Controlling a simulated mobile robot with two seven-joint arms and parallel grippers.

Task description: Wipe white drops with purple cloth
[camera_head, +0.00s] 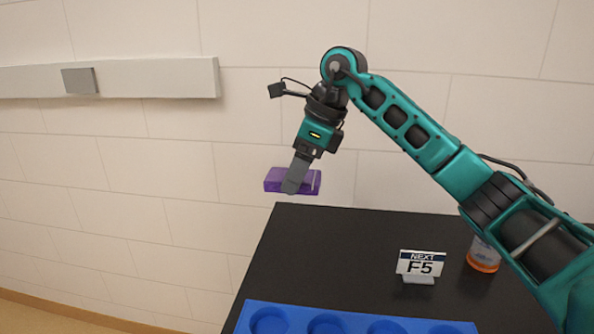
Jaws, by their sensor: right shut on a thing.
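The purple cloth (275,180) is a folded block in the upper middle of the head view. My right gripper (296,182) is shut on it and holds it up, with the wall behind it. The cloth appears near the far left corner of the black table (330,240). One finger covers part of the cloth. I see no white drops on the visible part of the table. My left gripper is not in view.
A blue tray (290,309) with round wells lies at the table's front edge of view. A sign reading "NEXT F5" (420,264) and an orange-based container (483,256) stand on the right, the container partly behind my right arm. The table's middle is clear.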

